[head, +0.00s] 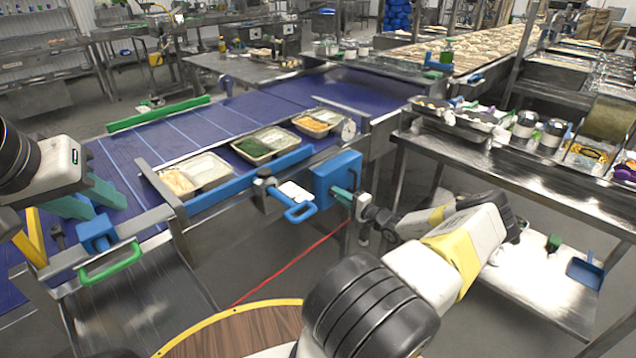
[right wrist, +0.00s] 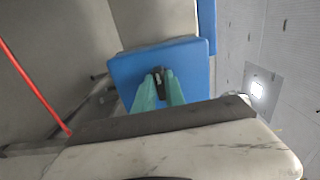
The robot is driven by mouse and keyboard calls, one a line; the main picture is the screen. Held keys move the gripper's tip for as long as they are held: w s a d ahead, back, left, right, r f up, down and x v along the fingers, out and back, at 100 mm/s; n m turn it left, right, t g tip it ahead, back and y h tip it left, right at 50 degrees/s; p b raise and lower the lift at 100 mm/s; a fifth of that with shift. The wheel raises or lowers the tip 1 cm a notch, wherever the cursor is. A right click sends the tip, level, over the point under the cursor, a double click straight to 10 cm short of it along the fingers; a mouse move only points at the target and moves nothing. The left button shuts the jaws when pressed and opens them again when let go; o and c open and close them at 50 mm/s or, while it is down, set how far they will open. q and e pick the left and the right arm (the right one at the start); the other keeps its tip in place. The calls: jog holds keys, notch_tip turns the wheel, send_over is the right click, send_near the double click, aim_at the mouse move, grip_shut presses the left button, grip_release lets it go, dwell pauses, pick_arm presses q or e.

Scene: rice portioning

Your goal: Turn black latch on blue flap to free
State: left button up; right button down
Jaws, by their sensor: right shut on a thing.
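The blue flap (head: 337,172) is a square blue panel at the side of the conveyor, in the middle of the head view. It also fills the centre of the right wrist view (right wrist: 195,62). The black latch (right wrist: 158,80) is a small dark piece on the flap's face, between green fingertips. My right gripper (right wrist: 159,86) is shut on the latch, pointing at the flap; in the head view its green fingers (head: 343,196) reach the flap from the right. The latch is hidden there. My left gripper (head: 92,203) is open and empty over the conveyor's left part.
Trays of food (head: 254,145) stand on the blue conveyor (head: 150,145) behind the flap. A blue-handled part (head: 298,211) sits left of the flap, and a green handle (head: 110,265) is at lower left. A steel table (head: 480,165) stands at right. A red line (head: 290,265) runs along the floor.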

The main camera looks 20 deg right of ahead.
jog(key=shift+f, duration=0.1)
jog(key=c, duration=1.4)
grip_release()
jog(key=v, duration=0.8)
